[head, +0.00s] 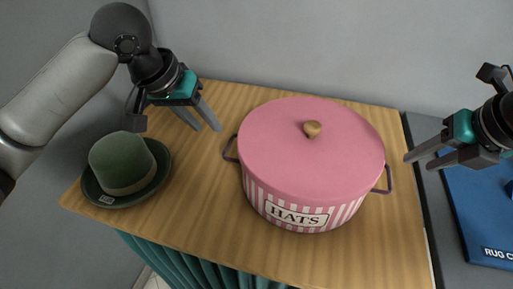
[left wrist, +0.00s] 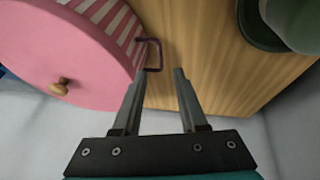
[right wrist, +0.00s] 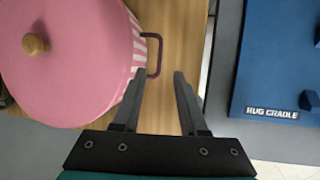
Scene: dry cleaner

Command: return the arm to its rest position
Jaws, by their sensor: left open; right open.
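My left gripper (head: 207,121) is open and empty above the wooden table, between the green hat and the pink hat box. Its fingers (left wrist: 161,95) show apart in the left wrist view, with the box's left handle beyond them. My right gripper (head: 418,160) is open and empty at the right, just past the table's right edge in the head view. Its fingers (right wrist: 160,100) show apart in the right wrist view, near the box's other handle (right wrist: 154,56). Neither gripper holds anything.
The striped pink hat box (head: 300,150) stands on the wooden table (head: 215,215) with its lid on. A green hat (head: 123,163) sits at the table's left. A blue panel (head: 480,205) lies right of the table. A grey wall stands behind.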

